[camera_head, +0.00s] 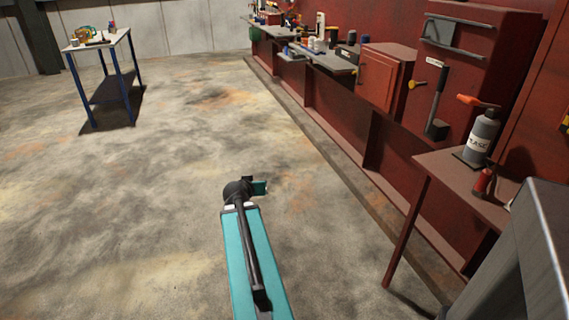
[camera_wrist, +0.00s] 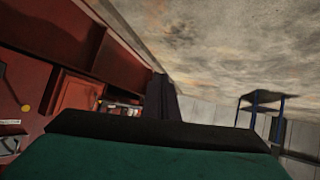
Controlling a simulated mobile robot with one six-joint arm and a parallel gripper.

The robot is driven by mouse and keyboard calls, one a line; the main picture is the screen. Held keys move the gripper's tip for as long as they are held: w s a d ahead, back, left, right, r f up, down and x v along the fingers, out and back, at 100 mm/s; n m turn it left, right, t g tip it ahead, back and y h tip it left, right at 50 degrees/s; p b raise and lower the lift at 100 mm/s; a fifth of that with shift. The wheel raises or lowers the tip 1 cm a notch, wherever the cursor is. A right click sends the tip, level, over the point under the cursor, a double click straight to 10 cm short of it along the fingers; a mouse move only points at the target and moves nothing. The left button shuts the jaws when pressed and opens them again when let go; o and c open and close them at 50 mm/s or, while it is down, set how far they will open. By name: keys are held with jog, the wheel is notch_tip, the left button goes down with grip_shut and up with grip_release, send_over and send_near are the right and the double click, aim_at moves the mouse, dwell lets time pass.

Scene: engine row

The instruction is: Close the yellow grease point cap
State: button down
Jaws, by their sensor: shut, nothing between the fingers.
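My gripper (camera_head: 260,187) is at the end of my teal arm, above the open floor and well away from the red engine side. Its black and green body (camera_wrist: 160,140) fills the bottom of the wrist view; it is shut and empty, and its fingertips are not clear. A small yellow round spot (camera_wrist: 25,108) shows on the red side at the left of the wrist view. A yellow and black piece (camera_head: 565,124) is cut by the right edge of the head view. I cannot tell whether either is the grease point cap, or its lid position.
A grey bottle (camera_head: 481,138) and small red bottle (camera_head: 483,181) stand on a red shelf (camera_head: 440,165) at right. A red cabinet (camera_head: 379,80) and cluttered grey shelf (camera_head: 331,63) lie farther along. A blue-legged table (camera_head: 97,44) stands far left. The floor (camera_head: 150,200) is clear.

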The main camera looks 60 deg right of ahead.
jog(key=w+a+f+n+y+p, duration=0.2)
jog(key=w+a+f+p, duration=0.15)
jog(key=a, duration=0.55)
jog(key=w+a+f+n+y+p, duration=0.1)
jog(key=w+a+f+p, duration=0.1)
jog(key=w+a+p, duration=0.5)
jog(key=s+a+f+n+g+y+p, duration=0.1)
jog(key=s+a+f+n+y+p, duration=0.15)
jog(key=a, duration=0.65)
jog(key=s+a+f+n+y+p, duration=0.1)
jog(key=a+f+p, duration=0.15)
jog(key=a, duration=0.65)
jog(key=s+a+f+n+g+y+p, duration=0.1)
jog(key=s+a+n+g+y+p, duration=0.1)
jog(key=s+a, duration=1)
jog(key=s+a+f+n+g+y+p, duration=0.2)
jog(key=s+a+n+g+p, duration=0.2)
jog(key=s+a, duration=0.8)
jog(key=g+p, duration=0.2)
jog(key=p, duration=0.1)
jog(key=shift+s, duration=0.2)
jog(key=shift+d, duration=0.1)
